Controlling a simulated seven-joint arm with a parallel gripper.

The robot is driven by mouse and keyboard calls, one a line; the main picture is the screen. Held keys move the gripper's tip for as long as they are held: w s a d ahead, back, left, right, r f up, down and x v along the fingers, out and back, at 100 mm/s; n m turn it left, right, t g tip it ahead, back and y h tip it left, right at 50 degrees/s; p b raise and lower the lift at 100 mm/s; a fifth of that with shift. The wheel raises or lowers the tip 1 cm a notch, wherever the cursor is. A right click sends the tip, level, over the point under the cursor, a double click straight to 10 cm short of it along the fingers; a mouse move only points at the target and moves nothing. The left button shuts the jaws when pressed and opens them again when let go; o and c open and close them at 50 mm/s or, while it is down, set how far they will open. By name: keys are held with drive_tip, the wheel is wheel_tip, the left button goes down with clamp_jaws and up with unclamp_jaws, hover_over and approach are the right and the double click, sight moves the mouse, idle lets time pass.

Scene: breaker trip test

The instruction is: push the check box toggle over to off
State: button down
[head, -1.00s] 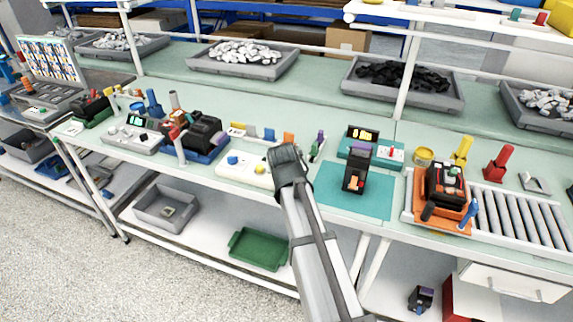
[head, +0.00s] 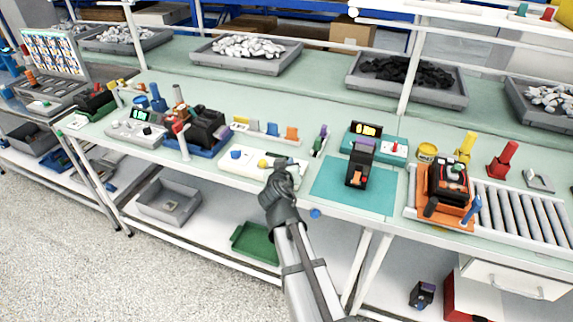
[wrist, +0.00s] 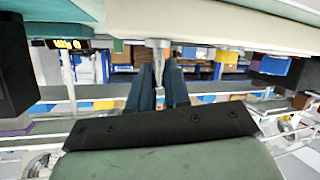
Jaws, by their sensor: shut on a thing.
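My gripper's dark fingers hide much of that end and the toggle in the head view. In the wrist view my gripper (wrist: 159,68) is shut on a short pale grey metal lever (wrist: 158,45), seen between the fingertips. This appears to be the toggle. Which way it leans I cannot tell.
Right of the box are a teal mat (head: 325,185) with a black-and-orange device (head: 360,165) and a teal meter (head: 391,148). A black breaker on a blue base (head: 203,145) stands left. A blue round thing (head: 315,213) shows near the front edge.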

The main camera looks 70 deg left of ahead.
drive_tip(key=shift+a, duration=0.1)
idle(0.3)
drive_tip(key=c, duration=1.1)
unclamp_jaws()
drive_tip(key=v, duration=1.4)
drive_tip(key=shift+f, duration=0.1)
